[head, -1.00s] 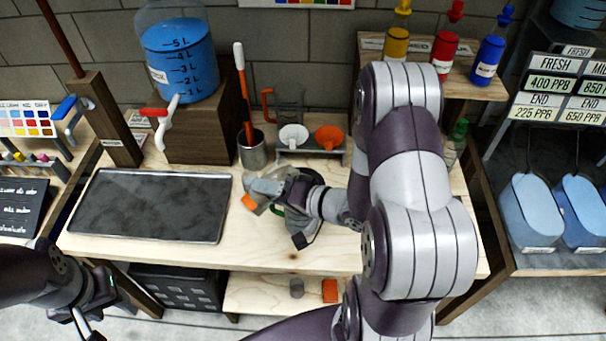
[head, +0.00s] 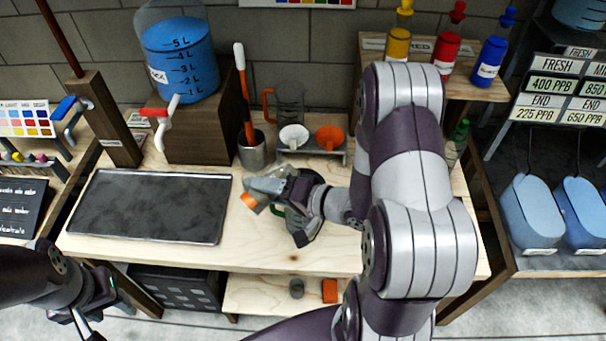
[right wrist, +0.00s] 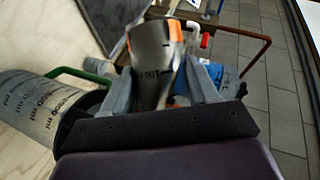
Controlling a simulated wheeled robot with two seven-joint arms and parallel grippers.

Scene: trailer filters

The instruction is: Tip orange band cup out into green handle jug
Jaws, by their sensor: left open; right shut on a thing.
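The orange band cup (head: 250,200) is clear with an orange band and is held tilted above the bench. My right gripper (head: 268,187) is shut on it. In the right wrist view the cup (right wrist: 152,65) sits between the fingers, orange at its far end. The green handle jug (head: 300,234) stands on the bench under my right gripper and is partly hidden by it. In the right wrist view the marked jug (right wrist: 38,112) is at the left, its green handle pointing away. I cannot tell whether anything is in the cup. My left gripper (head: 88,318) is open and empty, low at the left.
A black tray (head: 150,207) lies left of the cup. Behind are a metal pot (head: 252,150) with tools, a clear jug with an orange handle (head: 287,103), and a small stand with a white and an orange funnel (head: 330,136). A blue-filled tank (head: 180,62) stands on a wooden block.

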